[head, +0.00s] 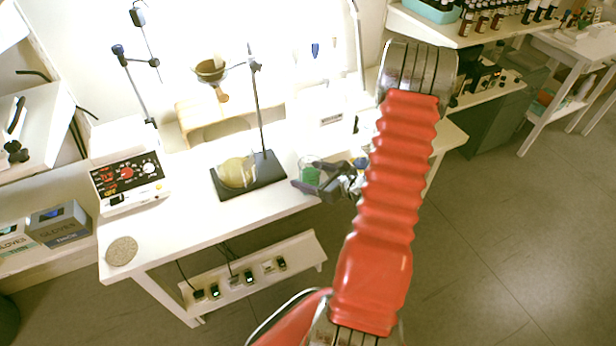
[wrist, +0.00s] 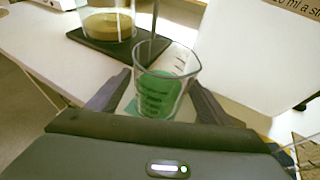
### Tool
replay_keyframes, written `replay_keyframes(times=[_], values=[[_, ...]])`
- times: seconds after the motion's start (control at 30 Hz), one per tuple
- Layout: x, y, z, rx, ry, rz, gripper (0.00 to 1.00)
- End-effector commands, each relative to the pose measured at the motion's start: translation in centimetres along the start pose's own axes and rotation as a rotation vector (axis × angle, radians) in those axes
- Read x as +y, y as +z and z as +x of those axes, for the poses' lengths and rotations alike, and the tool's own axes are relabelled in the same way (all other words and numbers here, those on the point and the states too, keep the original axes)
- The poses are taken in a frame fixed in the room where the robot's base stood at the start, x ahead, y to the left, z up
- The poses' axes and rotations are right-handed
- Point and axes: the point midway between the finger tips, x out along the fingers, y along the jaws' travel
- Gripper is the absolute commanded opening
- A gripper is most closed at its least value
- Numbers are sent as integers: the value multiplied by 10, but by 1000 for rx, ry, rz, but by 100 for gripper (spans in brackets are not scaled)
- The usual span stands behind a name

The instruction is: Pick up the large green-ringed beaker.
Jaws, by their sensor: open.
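The green-ringed beaker (wrist: 163,88) is clear glass with green on its lower part and dark markings. It stands upright on the white table, between the two open fingers of my gripper (wrist: 157,98) in the wrist view. Small gaps seem to show between the glass and the fingers. In the head view the beaker (head: 310,174) is partly hidden by my gripper (head: 322,178), which reaches in from the right at table height.
A dark stand base (head: 262,178) with a beaker of yellowish liquid (head: 237,172) is close to the left. A vertical rod (head: 258,105) rises from it. A hotplate-like box (head: 128,180) and a cork disc (head: 121,251) are farther left. The table (head: 180,230) is clear at front.

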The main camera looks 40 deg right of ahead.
Motion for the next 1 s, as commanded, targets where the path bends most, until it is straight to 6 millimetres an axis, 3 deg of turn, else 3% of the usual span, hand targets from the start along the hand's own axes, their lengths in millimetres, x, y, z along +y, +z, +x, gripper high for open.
replay_keyframes(times=[0.53, 1.0], values=[[0, 0, 1, 0, 1, 0, 73], [0, 0, 1, 0, 1, -1, 40]])
